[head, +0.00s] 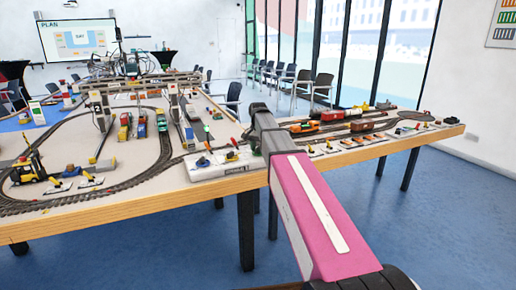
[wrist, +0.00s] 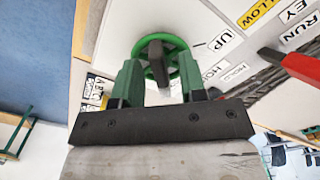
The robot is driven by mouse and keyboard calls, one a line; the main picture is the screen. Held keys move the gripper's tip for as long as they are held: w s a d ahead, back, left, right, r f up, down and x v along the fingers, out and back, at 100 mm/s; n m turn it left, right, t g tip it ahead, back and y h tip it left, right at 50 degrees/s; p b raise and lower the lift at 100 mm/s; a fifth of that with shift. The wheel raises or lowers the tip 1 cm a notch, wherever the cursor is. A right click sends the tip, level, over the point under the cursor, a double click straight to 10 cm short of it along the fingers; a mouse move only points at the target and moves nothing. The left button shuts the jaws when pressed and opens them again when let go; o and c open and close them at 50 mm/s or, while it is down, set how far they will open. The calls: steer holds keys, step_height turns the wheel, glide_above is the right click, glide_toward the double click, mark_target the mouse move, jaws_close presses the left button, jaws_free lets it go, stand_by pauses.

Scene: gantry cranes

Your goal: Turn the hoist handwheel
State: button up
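The hoist handwheel (wrist: 168,42) is a green ring in the wrist view, on a pale panel. A dark block (wrist: 155,62) shows in the middle of the ring. My gripper (wrist: 160,66) has its two green fingers apart, one on each side of the block, with gaps visible between block and fingers. The fingertips overlap the near part of the ring; I cannot tell whether they touch it. In the head view my arm ends at the table's front edge, by the white control panel (head: 222,171); the handwheel cannot be made out there.
In the wrist view a red lever (wrist: 292,64) lies to the right, near labels reading UP, HOLD, KEY, RUN and YELLOW. In the head view, the table holds a gantry crane (head: 138,82), toy trains, tracks and a yellow forklift (head: 28,168). Blue floor lies in front.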

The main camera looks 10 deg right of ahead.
jaws_close()
steer(key=shift+n, duration=0.3)
steer(key=n, duration=0.4)
steer(key=shift+d, duration=0.15)
steer(key=shift+d+n, duration=0.1)
steer(key=shift+n, duration=2.4)
jaws_free()
